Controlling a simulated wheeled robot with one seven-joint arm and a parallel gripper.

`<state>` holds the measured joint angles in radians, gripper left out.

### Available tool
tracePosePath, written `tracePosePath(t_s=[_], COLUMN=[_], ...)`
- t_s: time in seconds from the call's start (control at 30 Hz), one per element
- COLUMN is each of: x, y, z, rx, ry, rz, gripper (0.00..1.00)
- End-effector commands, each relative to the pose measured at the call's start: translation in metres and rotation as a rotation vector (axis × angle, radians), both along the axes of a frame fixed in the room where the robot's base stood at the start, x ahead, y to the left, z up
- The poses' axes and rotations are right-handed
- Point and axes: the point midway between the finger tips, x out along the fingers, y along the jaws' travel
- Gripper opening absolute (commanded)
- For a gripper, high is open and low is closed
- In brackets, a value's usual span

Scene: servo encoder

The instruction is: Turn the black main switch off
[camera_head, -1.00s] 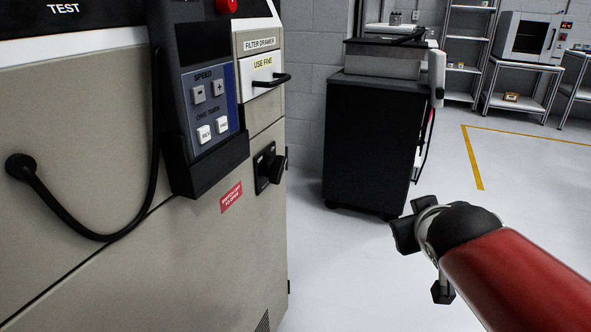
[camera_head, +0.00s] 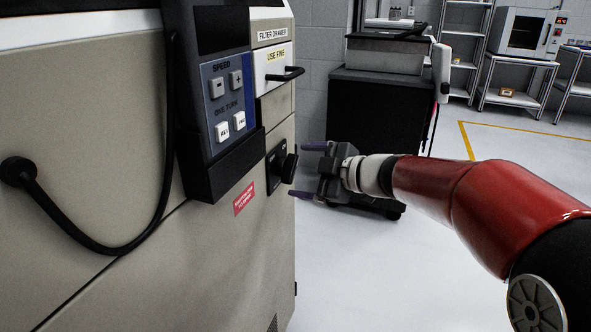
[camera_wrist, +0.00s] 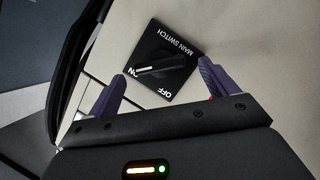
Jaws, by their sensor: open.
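The black main switch (camera_head: 280,168) is a rotary knob on a square black plate on the beige machine's side face. In the wrist view the plate (camera_wrist: 160,62) reads MAIN SWITCH, with ON and OFF marks. The knob's white pointer line (camera_wrist: 158,69) points at the ON mark. My gripper (camera_head: 308,170) is open, with its purple fingers one above the other, just right of the knob in the head view. In the wrist view the fingers (camera_wrist: 160,87) stand on either side of the plate's lower part. The gripper looks empty; whether a finger touches the plate I cannot tell.
A pendant with speed buttons (camera_head: 228,100) juts out left of the switch, with a hanging black cable (camera_head: 110,246). The filter drawer handle (camera_head: 285,74) sticks out above the switch. A dark cart (camera_head: 385,110) stands behind my gripper. Open floor lies in front.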

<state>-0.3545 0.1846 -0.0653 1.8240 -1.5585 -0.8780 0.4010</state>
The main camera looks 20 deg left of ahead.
Motion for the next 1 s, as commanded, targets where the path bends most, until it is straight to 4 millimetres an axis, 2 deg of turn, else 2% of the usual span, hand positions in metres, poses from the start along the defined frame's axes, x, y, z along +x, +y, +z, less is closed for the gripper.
tracePosePath(t_s=[0.1, 0.23, 0.6, 0.93, 1.0], x=[0.006, 0.011, 0.013, 0.013, 0.013], y=[0.017, 0.029, 0.034, 0.034, 0.034], z=[-0.006, -0.009, -0.01, -0.01, -0.01], rx=[-0.001, 0.0, 0.001, 0.001, 0.0], ry=[0.0, 0.001, 0.0, 0.0, -0.001], rz=[0.001, -0.002, -0.004, -0.004, -0.003], gripper=[0.85, 0.85, 0.84, 0.41, 0.41])
